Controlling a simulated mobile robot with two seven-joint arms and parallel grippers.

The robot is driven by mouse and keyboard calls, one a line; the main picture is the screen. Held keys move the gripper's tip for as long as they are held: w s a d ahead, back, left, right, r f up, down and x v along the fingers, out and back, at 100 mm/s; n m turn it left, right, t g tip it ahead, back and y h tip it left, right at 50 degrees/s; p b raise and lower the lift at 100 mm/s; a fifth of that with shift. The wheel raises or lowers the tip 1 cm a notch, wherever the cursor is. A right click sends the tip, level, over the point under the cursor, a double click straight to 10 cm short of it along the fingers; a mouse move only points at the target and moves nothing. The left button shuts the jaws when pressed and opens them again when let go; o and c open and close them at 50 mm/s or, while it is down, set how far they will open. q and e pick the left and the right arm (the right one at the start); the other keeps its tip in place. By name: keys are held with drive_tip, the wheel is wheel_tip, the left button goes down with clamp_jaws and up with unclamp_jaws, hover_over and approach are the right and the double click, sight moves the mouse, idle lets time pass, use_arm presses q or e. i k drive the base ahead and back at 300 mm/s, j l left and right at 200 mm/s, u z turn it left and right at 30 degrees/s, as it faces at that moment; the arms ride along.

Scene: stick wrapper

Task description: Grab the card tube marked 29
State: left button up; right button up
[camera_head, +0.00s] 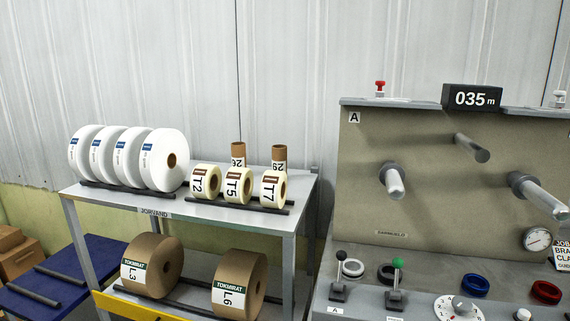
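Two brown card tubes with white labels stand upright at the back of the grey shelf's top. The left tube (238,150) is behind the T2 and T5 rolls. The right tube (279,154) is behind the T7 roll. Their labels are turned and partly covered; the right one seems to read 29 and the left one 26, but the small digits are hard to tell apart. The lower part of each tube is hidden by the rolls. Neither of my grippers is in view.
Cream rolls T2 (200,183), T5 (233,186) and T7 (268,188) lie on a rack before the tubes. Large white rolls (160,160) stand left. Brown rolls (150,265) lie on the lower shelf. A machine panel (420,220) with pegs and levers stands right.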

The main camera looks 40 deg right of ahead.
sight(279, 152)
drive_tip(key=i+j+z, duration=0.2)
drive_tip(key=z, duration=0.2)
drive_tip(key=i+j+z, duration=0.1)
drive_tip(key=j+z, duration=0.35)
drive_tip(key=i+j+z, duration=0.1)
drive_tip(key=j+z, duration=0.8)
drive_tip(key=j, duration=0.2)
